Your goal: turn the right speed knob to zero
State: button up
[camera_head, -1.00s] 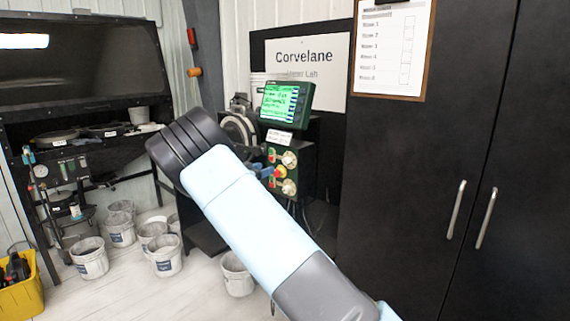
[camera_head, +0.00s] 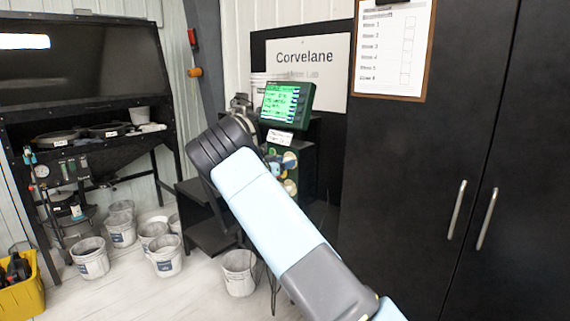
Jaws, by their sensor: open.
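A dark control box (camera_head: 305,160) stands beyond my arm, below a green-lit display (camera_head: 285,104). On its face are two round cream dials, an upper one (camera_head: 290,161) and a lower one (camera_head: 290,187). I cannot tell which is the right speed knob, nor read where either is set. My gripper (camera_head: 275,162) shows small and partly hidden behind my arm, in front of the box's face just left of the upper dial. It is open. Whether it touches a knob cannot be told. My arm hides the left part of the panel.
A tall black cabinet (camera_head: 400,190) with two handles fills the right. A clipboard (camera_head: 393,50) hangs on it. Several white buckets (camera_head: 166,256) stand on the floor at left and below the box. A black bench (camera_head: 75,150) and a yellow crate (camera_head: 25,293) are at left.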

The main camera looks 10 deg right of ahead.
jog(key=shift+c, duration=0.4)
jog(key=c, duration=0.9)
jog(key=shift+d, duration=0.15)
jog(key=shift+c, duration=0.2)
